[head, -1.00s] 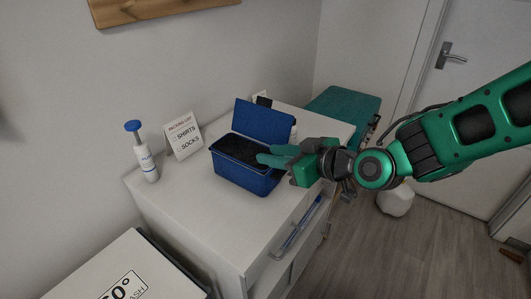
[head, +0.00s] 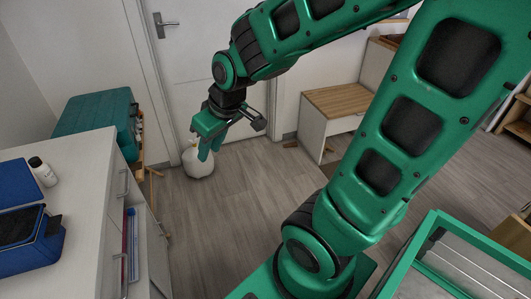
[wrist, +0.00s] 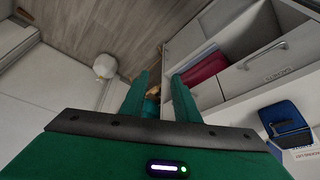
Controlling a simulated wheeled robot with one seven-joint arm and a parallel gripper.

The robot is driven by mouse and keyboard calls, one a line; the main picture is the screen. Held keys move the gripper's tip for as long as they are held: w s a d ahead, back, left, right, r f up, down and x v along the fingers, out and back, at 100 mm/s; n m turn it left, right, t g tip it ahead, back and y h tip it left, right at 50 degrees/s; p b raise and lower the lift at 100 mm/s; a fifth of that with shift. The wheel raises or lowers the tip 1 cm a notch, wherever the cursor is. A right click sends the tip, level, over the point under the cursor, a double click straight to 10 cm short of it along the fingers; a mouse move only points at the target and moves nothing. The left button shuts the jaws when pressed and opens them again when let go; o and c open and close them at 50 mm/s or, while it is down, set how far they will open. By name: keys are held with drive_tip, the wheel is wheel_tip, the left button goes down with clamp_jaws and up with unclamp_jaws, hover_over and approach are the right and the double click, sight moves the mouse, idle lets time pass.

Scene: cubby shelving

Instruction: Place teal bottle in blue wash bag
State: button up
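The blue wash bag (head: 30,262) stands on the white cabinet at the left edge of the head view, lid raised, partly cut off. Its inside looks dark and its contents cannot be made out. The bag also shows at the right of the wrist view (wrist: 284,118). I cannot make out a teal bottle in any view. My gripper (head: 209,150) hangs in the air over the floor, right of the cabinet and well apart from the bag, fingers pointing down. In the wrist view its two green fingers (wrist: 159,82) are apart with nothing held between them.
A teal case (head: 98,118) is beyond the cabinet. A round white object (head: 198,162) lies on the floor by the door. The wooden floor (head: 225,225) in the middle is clear.

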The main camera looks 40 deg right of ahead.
drive_tip(key=s+d+r+m+g, duration=0.1)
drive_tip(key=s+d+m, duration=0.3)
drive_tip(key=s, duration=0.5)
drive_tip(key=s+d+r+m+g+h, duration=0.1)
drive_tip(key=s+d+m+g, duration=0.2)
drive_tip(key=s+d, duration=0.5)
drive_tip(key=shift+s+d+m+g, duration=0.15)
drive_tip(key=shift+s+m+g, duration=0.25)
drive_tip(key=shift+s+m, duration=0.45)
drive_tip(key=shift+w+f, duration=0.3)
drive_tip(key=shift+w, duration=0.35)
